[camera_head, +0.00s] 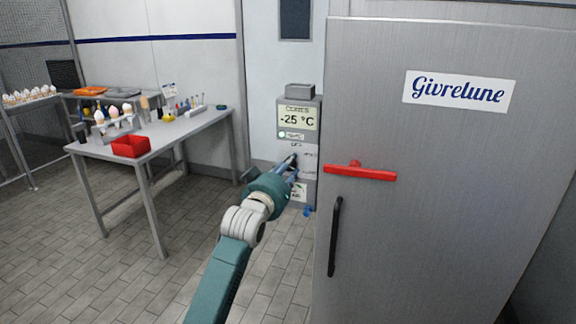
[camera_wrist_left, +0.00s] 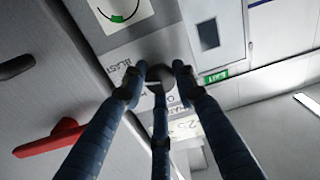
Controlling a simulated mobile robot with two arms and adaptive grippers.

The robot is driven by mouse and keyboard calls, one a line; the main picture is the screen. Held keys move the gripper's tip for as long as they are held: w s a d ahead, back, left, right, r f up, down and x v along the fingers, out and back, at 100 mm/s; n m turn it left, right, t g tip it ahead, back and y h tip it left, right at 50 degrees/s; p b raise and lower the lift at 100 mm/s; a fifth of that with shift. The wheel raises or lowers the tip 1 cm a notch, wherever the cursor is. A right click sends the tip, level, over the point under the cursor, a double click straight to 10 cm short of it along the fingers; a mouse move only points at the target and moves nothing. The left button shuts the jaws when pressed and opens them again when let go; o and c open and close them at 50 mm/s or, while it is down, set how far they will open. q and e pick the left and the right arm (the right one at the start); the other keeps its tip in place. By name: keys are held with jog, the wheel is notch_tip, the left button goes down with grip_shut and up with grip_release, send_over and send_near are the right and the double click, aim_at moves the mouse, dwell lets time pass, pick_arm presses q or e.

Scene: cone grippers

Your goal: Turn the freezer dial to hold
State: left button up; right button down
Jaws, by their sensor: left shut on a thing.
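The freezer control box (camera_head: 311,138) is a narrow grey panel left of the large freezer door. Its display (camera_head: 297,117) reads -25 °C, with a small green light below it. My left gripper (camera_head: 293,165) reaches the lower part of this panel and hides the dial in the head view. In the left wrist view the dial is a dark round knob (camera_wrist_left: 161,74), with the blue fingers of my left gripper (camera_wrist_left: 158,72) shut around it. Lettering around the knob is partly covered; "BLAST" (camera_wrist_left: 131,72) is readable. I cannot tell where the dial points. My right gripper is not in view.
The freezer door (camera_head: 440,220) has a red handle (camera_head: 360,172) and a black vertical handle (camera_head: 335,237) right of my left gripper. A table (camera_head: 190,127) with a red bin (camera_head: 131,146) and ice-cream cones stands at left. The floor between is clear.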

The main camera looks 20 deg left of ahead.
pick_arm(q)
jog(key=n+p, duration=0.1)
jog(key=n, duration=0.1)
jog(key=n+p, duration=0.1)
jog(key=n, duration=0.1)
jog(key=n+p, duration=0.2)
jog(key=shift+d+f, duration=0.15)
jog(key=shift+f, duration=0.1)
jog(key=n+p, duration=0.1)
jog(key=n, duration=0.1)
jog(key=shift+f+n, duration=0.1)
jog(key=shift+n, duration=0.3)
jog(key=shift+n+p, duration=0.4)
jog(key=shift+n, duration=0.1)
jog(key=shift+f, duration=0.1)
jog(key=o, duration=0.9)
jog(key=shift+c, duration=0.2)
jog(key=o, duration=0.3)
jog(key=shift+r, duration=0.2)
